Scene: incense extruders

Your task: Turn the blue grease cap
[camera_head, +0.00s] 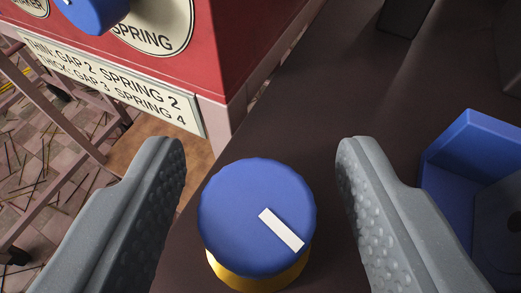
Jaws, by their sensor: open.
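The blue grease cap (245,208) is a round, ridged blue knob with a white bar mark, on a yellow base (262,280). The white bar runs from the cap's middle toward its lower right edge. My gripper (255,165) is open, with one grey finger to the left of the cap and the other to its right. There is a visible gap between the cap and each finger, wider on the right. How far the fingertips are from the cap in depth is hard to tell.
A red panel (225,60) stands at upper left with another blue knob (92,12) and a lettered plate (110,85). A blue angular part (468,140) is beyond the right finger. A dark surface (300,115) lies behind the cap. Scattered sticks lie on the tiled floor (50,160).

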